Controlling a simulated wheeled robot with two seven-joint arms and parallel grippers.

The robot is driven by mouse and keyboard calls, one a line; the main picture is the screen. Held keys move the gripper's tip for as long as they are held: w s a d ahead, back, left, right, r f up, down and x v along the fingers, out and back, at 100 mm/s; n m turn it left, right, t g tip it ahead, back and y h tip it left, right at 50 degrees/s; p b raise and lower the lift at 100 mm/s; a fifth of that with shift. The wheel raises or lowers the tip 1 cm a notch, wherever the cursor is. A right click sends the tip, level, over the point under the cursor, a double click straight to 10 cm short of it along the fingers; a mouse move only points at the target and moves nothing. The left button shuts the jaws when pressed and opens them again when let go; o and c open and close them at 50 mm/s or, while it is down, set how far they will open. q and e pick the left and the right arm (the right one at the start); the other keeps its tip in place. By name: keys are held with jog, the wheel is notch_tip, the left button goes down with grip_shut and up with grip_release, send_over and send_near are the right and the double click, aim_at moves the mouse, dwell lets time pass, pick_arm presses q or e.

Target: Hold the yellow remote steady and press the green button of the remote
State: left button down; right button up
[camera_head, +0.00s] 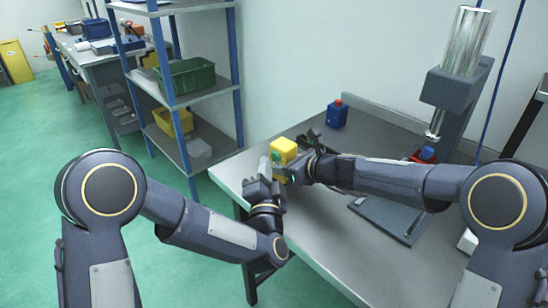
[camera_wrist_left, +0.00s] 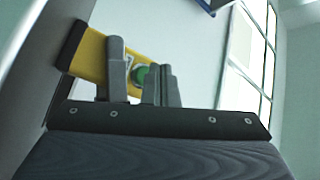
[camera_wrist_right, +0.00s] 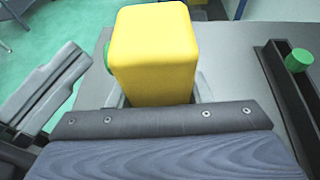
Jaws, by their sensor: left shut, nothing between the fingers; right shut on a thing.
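The yellow remote (camera_head: 284,147) is held above the near left corner of the grey table in my right gripper (camera_head: 290,172), which is shut on it. It fills the middle of the right wrist view (camera_wrist_right: 155,50). Its green button (camera_head: 276,155) faces left, towards my left gripper (camera_head: 264,178). In the left wrist view the button (camera_wrist_left: 141,75) shows on the yellow remote (camera_wrist_left: 93,55), just beside the tips of my left gripper's shut, empty fingers (camera_wrist_left: 160,72). Whether they touch the button I cannot tell.
A press with a shiny cylinder (camera_head: 467,42) stands at the right. A dark bar with a green knob (camera_wrist_right: 299,60) lies right of the remote in the right wrist view. Shelves (camera_head: 205,92) stand behind left.

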pick_arm(q)
jog(key=shift+w+d, duration=0.3)
jog(key=shift+w+d, duration=0.3)
jog(key=shift+w, duration=0.1)
dwell(1.1)
jog(key=shift+s+a, duration=0.6)
jog(key=shift+s, duration=0.15)
